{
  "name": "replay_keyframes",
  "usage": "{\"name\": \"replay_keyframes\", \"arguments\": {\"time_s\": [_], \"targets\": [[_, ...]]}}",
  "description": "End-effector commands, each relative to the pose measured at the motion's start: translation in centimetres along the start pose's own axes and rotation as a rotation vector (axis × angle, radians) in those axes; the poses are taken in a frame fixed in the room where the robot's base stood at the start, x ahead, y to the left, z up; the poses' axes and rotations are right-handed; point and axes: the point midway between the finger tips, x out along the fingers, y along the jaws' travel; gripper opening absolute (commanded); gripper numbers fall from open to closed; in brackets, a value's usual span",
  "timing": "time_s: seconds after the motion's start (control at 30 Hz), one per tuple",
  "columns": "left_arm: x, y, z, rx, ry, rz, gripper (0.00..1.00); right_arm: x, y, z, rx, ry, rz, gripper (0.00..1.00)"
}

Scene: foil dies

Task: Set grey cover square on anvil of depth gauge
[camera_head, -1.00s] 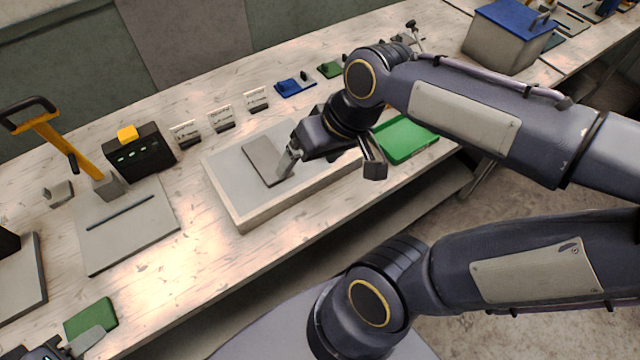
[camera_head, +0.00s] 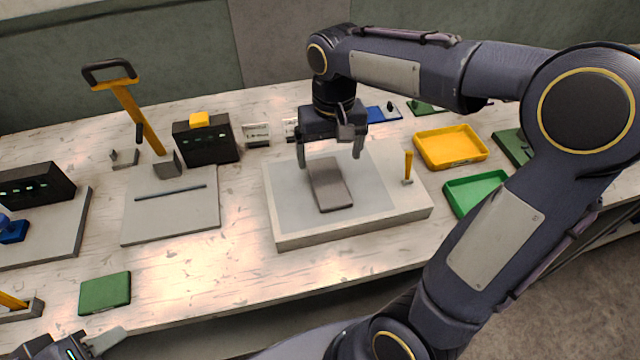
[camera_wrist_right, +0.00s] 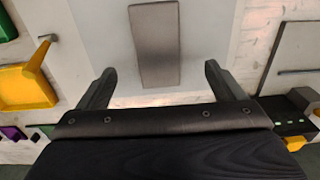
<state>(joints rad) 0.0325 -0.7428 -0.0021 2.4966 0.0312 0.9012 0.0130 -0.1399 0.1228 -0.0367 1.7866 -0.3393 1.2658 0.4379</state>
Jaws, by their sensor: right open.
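A flat grey slab, which looks like the grey cover (camera_head: 331,190), lies on a broad pale block (camera_head: 405,207) in the middle of the bench. My right gripper (camera_head: 330,155) points down at the slab's far end, open and empty, with one finger on each side. In the right wrist view the slab (camera_wrist_right: 155,45) lies ahead of the open fingers (camera_wrist_right: 159,72), with gaps on both sides. I cannot tell which fixture is the depth gauge or its anvil. My left gripper (camera_head: 85,346) is partly cut off at the bottom left; its opening is unclear.
A grey plate (camera_head: 140,225) with a dark rod, a black box (camera_head: 207,145) and a yellow-handled tool (camera_head: 140,115) stand left. Yellow (camera_head: 450,148) and green (camera_head: 475,193) trays lie right. A green pad (camera_head: 105,294) lies front left.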

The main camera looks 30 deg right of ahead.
Motion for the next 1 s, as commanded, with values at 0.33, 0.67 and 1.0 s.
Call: {"name": "replay_keyframes", "arguments": {"time_s": [0.33, 0.67, 1.0], "targets": [[0.2, -0.1, 0.1, 0.000, 0.000, 0.000, 0.36, 3.1, 0.0, -0.8, 0.008, -0.016, 0.029, 0.89], [-0.1, 0.1, -0.1, 0.000, 0.000, 0.000, 0.36, 7.6, 0.6, -0.7, 0.008, -0.016, 0.028, 0.89], [-0.1, 0.1, -0.1, 0.000, 0.000, 0.000, 0.36, 8.3, 0.6, -0.7, 0.007, -0.012, 0.026, 0.88]]}}
